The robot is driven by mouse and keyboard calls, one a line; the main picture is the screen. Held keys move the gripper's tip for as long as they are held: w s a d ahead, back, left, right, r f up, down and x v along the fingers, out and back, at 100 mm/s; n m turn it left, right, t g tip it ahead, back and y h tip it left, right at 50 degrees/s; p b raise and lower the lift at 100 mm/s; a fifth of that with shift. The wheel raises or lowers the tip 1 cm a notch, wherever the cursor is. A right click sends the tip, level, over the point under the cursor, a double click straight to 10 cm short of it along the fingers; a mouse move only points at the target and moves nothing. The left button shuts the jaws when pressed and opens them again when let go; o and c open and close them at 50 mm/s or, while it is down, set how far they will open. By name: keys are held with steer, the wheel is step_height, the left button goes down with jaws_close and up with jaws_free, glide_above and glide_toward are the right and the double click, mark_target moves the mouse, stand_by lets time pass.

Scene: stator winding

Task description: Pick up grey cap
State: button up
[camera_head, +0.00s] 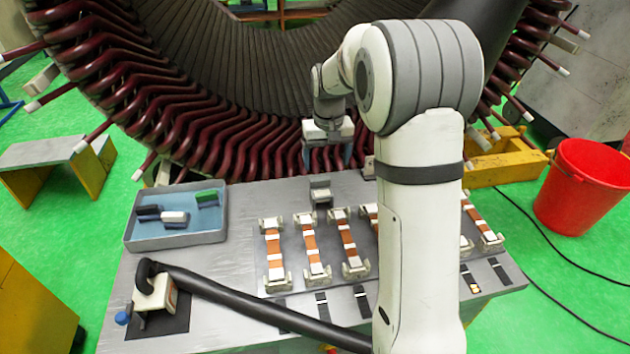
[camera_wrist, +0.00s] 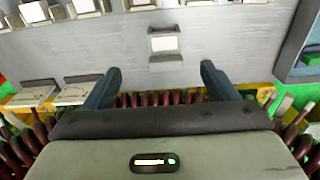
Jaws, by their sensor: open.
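In the head view, a light grey cap-like piece (camera_head: 174,218) lies in the blue-lined tray (camera_head: 127,240) at the table's left, between a black piece (camera_head: 148,212) and a green piece (camera_head: 207,197). I cannot tell for sure that it is the grey cap. My gripper (camera_head: 328,158) is open and empty above the table's back edge, well to the right of the tray. In the wrist view, its two fingers (camera_wrist: 160,70) are spread apart with nothing between them. The tray shows only partly at that view's right edge, and the light grey piece is not visible there.
A small grey holder (camera_head: 321,194) stands on the table (camera_head: 250,200) near my gripper. Rows of copper-coloured bars in white holders (camera_head: 311,250) fill the table's middle. A black hose (camera_head: 250,308) crosses the front. The stator's dark red coils (camera_head: 210,130) rise close behind the table.

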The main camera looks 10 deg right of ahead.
glide_above(320, 179)
steer(key=f, duration=0.2)
steer(key=d+f, duration=0.1)
steer(key=f, duration=0.1)
steer(key=shift+s, duration=0.1)
steer(key=shift+f, duration=0.35)
steer(key=f, duration=0.2)
steer(key=f+p, duration=0.1)
steer(key=f, duration=0.2)
steer(key=a+f+p, duration=0.1)
steer(key=f, duration=0.1)
steer(key=shift+f, duration=0.2)
steer(key=shift+c, duration=0.6)
steer(key=c, duration=1)
